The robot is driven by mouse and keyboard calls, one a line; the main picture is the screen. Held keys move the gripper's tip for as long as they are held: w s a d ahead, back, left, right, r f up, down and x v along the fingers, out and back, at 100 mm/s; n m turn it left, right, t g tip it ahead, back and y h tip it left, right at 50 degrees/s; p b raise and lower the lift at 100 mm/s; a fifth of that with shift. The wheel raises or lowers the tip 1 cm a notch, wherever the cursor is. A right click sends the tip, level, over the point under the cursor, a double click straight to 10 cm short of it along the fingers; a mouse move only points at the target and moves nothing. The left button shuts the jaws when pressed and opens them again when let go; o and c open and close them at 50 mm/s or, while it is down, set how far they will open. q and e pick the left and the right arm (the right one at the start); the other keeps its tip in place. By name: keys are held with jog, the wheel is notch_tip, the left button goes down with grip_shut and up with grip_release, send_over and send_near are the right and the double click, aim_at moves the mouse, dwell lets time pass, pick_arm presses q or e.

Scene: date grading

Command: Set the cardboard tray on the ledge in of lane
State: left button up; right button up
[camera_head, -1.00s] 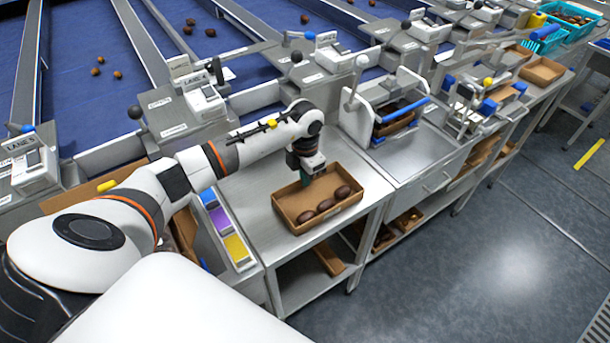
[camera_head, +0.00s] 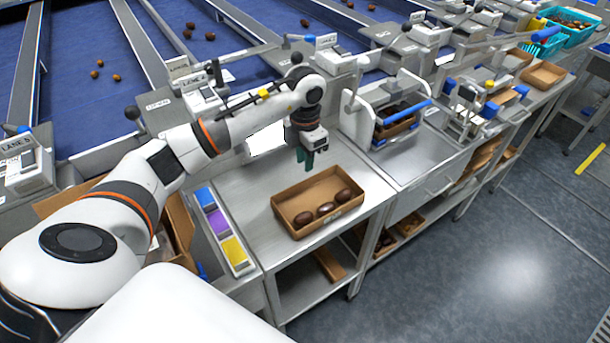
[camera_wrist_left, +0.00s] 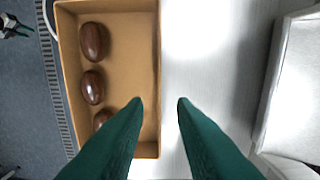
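The cardboard tray (camera_head: 283,217) sits on the steel bench top, with three dark brown dates in it. It also shows in the left wrist view (camera_wrist_left: 128,50), with the dates along its left side. My left gripper (camera_head: 308,166) is above the tray's far wall, pointing down. Its green fingers (camera_wrist_left: 161,103) are apart, with that wall lying between them in the wrist view; whether they are low enough to straddle it I cannot tell. Nothing is held. The ledge at the lane ends (camera_head: 170,125) runs behind the bench. My right gripper is not in view.
A strip of blue, purple and yellow blocks (camera_head: 222,225) lies left of the tray. A white-sided stand (camera_head: 357,118) with a blue bar is at the right. A white panel (camera_head: 266,139) stands behind the gripper. An open cardboard box (camera_head: 178,215) is at the left.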

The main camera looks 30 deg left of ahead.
pick_arm(q)
notch_tip(320, 180, up, 4)
jog(key=shift+r+b, duration=0.15)
jog(key=shift+b, duration=0.15)
jog(key=shift+r, duration=0.1)
dwell(0.3)
